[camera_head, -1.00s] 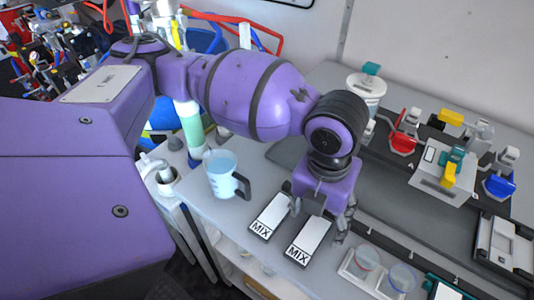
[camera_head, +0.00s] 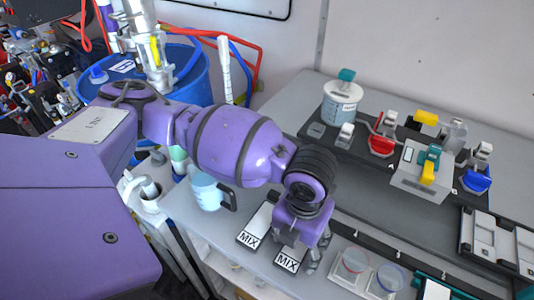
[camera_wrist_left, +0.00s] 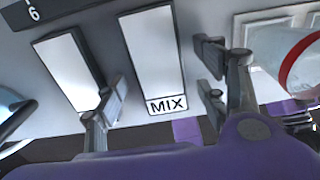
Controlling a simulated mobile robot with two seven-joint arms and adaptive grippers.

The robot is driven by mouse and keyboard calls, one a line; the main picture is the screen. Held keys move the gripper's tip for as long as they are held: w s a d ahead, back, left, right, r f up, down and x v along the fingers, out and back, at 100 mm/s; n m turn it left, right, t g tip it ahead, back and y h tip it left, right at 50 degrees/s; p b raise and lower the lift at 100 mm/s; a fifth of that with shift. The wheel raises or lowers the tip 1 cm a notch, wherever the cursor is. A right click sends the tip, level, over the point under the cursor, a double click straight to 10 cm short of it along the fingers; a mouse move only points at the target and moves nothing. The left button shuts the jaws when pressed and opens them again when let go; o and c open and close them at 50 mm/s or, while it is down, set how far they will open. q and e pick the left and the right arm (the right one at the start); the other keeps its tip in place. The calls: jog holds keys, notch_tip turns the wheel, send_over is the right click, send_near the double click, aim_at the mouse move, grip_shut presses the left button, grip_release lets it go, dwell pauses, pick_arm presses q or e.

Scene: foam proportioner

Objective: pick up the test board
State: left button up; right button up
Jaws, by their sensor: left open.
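Two white boards marked MIX lie side by side on the grey bench. The right board (camera_head: 289,260) is partly hidden under my left gripper (camera_head: 297,248) in the head view. In the left wrist view this board (camera_wrist_left: 152,52) lies between the spread fingers of the left gripper (camera_wrist_left: 160,88). The left gripper is open and empty, and I cannot tell whether its fingers touch the board. The left board (camera_head: 255,228) lies beside it and also shows in the left wrist view (camera_wrist_left: 68,70), outside the fingers. My right gripper is not in view.
A light blue jug (camera_head: 207,193) stands left of the boards. Round clear dishes (camera_head: 354,262) sit in a holder on the right. Behind are a white tub (camera_head: 341,102) and a dark tray with red (camera_head: 381,145) and blue (camera_head: 477,181) valves. The bench's front edge is close.

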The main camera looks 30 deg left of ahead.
pick_arm(q)
jog(key=shift+w+r, duration=0.1)
jog(key=shift+r, duration=0.05)
jog(key=c, duration=1.2)
